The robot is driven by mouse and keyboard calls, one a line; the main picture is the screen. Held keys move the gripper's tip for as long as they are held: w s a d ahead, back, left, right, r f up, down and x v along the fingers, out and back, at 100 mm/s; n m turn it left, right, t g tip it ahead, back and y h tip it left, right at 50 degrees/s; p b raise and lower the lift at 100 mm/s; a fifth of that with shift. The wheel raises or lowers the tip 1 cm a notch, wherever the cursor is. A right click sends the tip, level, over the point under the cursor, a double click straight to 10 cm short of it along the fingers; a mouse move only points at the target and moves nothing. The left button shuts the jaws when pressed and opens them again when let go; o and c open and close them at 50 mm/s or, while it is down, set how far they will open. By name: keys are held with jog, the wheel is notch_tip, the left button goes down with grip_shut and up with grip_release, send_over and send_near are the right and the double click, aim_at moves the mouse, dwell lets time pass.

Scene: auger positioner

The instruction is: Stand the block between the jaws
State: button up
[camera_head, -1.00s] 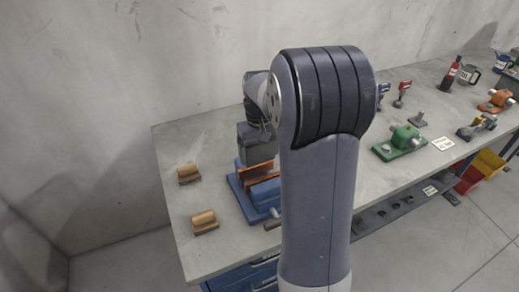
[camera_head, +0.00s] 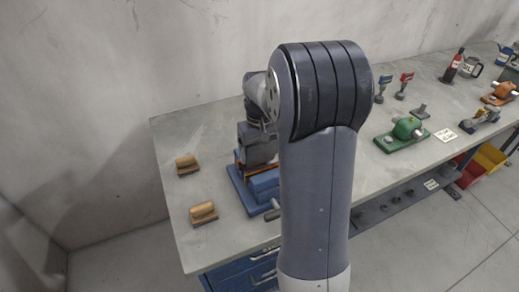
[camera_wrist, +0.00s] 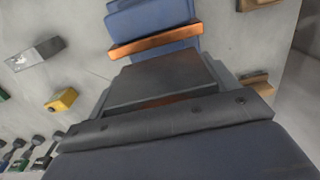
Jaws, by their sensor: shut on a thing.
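The blue vise (camera_head: 263,196) with copper-coloured jaw faces stands near the left end of the bench. In the wrist view one copper jaw (camera_wrist: 155,41) crosses beyond the block, and a copper strip (camera_wrist: 165,101) shows on the near side. My gripper (camera_head: 258,150) points down over the vise. It also shows in the wrist view (camera_wrist: 165,87), its fingers on either side of a dark grey block (camera_wrist: 158,77). The block appears to be over or in the gap between the jaws; its lower end is hidden. The head view hides much of it behind my arm.
The bench between the tan pieces and back edge is clear.

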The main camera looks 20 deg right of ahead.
aim_at(260, 164)
jog(key=shift+f+b, duration=2)
jog(key=shift+f, duration=0.9)
jog(key=o, duration=1.7)
jog(key=shift+r, duration=0.1)
jog(key=shift+o, duration=1.3)
jog(key=shift+f, duration=0.2)
notch_tip(260, 164, up, 11)
jog(key=shift+r+b, duration=0.1)
jog(key=shift+b, duration=0.2)
